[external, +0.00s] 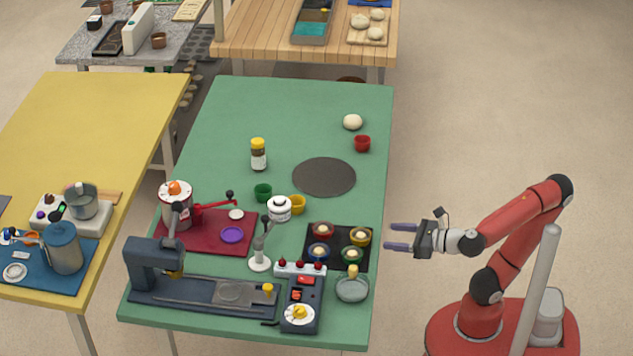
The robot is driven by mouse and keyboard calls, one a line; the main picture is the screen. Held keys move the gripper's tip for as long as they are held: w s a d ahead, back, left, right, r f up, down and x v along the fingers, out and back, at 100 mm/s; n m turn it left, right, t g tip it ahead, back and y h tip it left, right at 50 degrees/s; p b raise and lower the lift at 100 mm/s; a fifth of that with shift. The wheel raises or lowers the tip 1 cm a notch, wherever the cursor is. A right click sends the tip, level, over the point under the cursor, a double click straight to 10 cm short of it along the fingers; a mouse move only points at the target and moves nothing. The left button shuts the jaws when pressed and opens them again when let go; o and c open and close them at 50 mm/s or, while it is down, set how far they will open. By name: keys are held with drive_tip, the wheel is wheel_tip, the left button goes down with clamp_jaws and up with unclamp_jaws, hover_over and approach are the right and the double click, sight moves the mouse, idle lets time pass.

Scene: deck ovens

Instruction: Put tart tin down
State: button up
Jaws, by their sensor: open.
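My gripper (387,236) is open and empty, just right of the green table's (330,98) right edge, with its fingers pointing left. Several small filled tins, which look like tart tins, stand on a black tray (341,232) left of my gripper: a red tin (321,230), a yellow tin (360,237), a blue tin (318,253) and a green tin (352,256). Similar small cups stand off the tray: a red cup (362,144), a green cup (263,193) and a yellow cup (298,205). I cannot tell which one the task means.
A dark round mat (324,177) lies bare mid-table. A dough ball (353,122) and a yellow-lidded jar (258,155) stand farther back. A glass bowl (352,289), a control box (302,302) and a white stand (260,256) crowd the near end. The far left of the table is clear.

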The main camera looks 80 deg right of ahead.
sight(369, 240)
drive_tip(key=x, duration=0.4)
drive_tip(key=f+x, duration=0.1)
drive_tip(key=x, duration=0.3)
drive_tip(key=shift+a+f+b, duration=0.15)
drive_tip(key=shift+b, duration=0.25)
drive_tip(key=shift+s, duration=0.1)
drive_tip(key=c, duration=0.8)
drive_tip(key=shift+c, duration=0.2)
